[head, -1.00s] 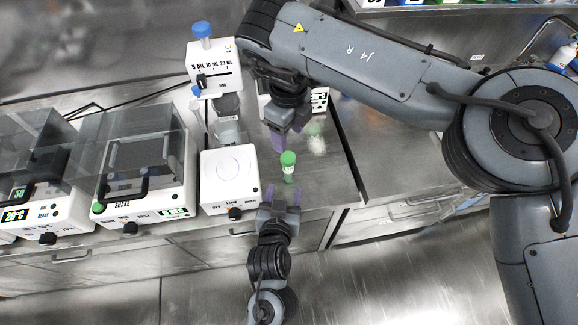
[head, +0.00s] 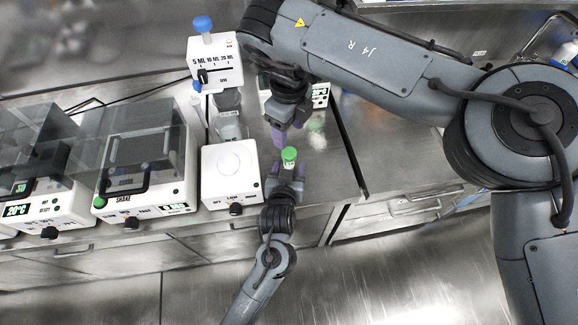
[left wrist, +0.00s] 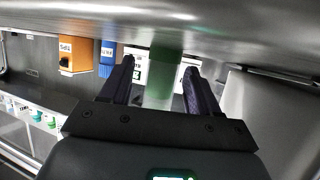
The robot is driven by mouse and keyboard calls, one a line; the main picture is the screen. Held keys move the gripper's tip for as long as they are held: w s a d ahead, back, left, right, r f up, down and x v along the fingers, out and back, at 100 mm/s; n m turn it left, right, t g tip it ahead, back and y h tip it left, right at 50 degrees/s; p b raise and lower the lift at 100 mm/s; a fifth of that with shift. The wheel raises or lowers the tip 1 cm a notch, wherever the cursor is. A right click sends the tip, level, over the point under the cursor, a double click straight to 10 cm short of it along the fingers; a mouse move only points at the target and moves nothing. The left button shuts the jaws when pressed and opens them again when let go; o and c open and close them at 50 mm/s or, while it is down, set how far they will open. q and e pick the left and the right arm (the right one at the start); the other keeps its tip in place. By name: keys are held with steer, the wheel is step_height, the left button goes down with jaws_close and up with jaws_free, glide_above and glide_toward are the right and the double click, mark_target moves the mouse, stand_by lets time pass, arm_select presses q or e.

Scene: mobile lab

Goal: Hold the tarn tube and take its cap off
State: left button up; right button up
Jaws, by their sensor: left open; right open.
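The tarn tube has a green cap (head: 289,154) and stands upright near the front edge of the bench in the head view. Its lower body is mostly hidden there by my left gripper (head: 288,172). In the left wrist view a pale green, see-through tube body (left wrist: 164,75) shows between the two dark fingers of my left gripper (left wrist: 160,85). These fingers are open, one on each side of the tube, with a gap showing. My right gripper (head: 279,134) points down, open and empty, just behind and left of the cap.
A white device with a round plate (head: 231,172) stands close left of the tube. Behind it is a dispenser-like unit (head: 215,62) with a blue-capped tube. A shaker (head: 145,165) stands further left. Bare bench (head: 335,165) lies to the right.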

arm_select(q)
jaws_close()
stand_by(0.4)
